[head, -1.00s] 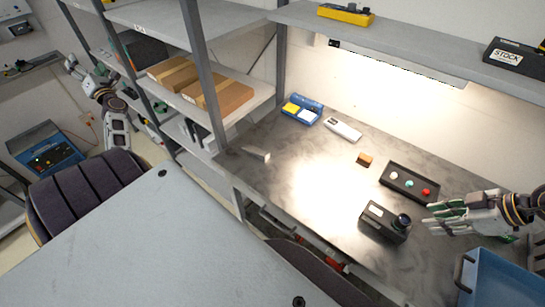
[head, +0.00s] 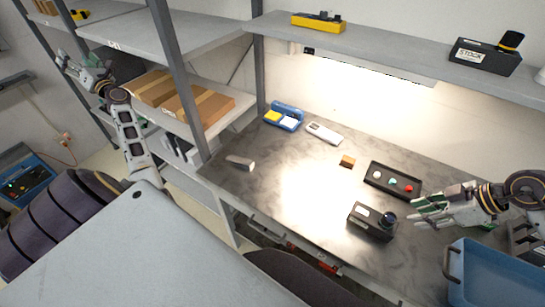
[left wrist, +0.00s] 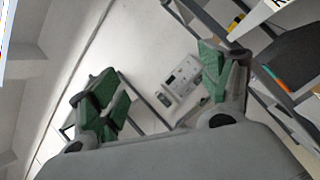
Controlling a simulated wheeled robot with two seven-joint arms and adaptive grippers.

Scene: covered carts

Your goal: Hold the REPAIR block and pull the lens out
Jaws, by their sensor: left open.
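A black block with a pale label (head: 365,221) lies on the workbench; the label is too small to read. A dark round lens (head: 389,219) sits at its right end. A second black block, labelled STOCK (head: 482,56), stands on the upper shelf with a dark lens (head: 511,40) on its right end. My right gripper (head: 418,212) is over the bench just right of the unreadable block, not touching it; its opening is unclear. My left gripper (head: 80,73) is raised at the far left by the shelving. In the left wrist view its green-padded fingers (left wrist: 160,75) are apart and empty.
A black tray with colored knobs (head: 393,181), a small brown block (head: 347,161) and a blue holder (head: 284,117) are on the bench. A blue bin (head: 495,275) stands at front right. A grey rack post (head: 180,75) stands between my left arm and the bench.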

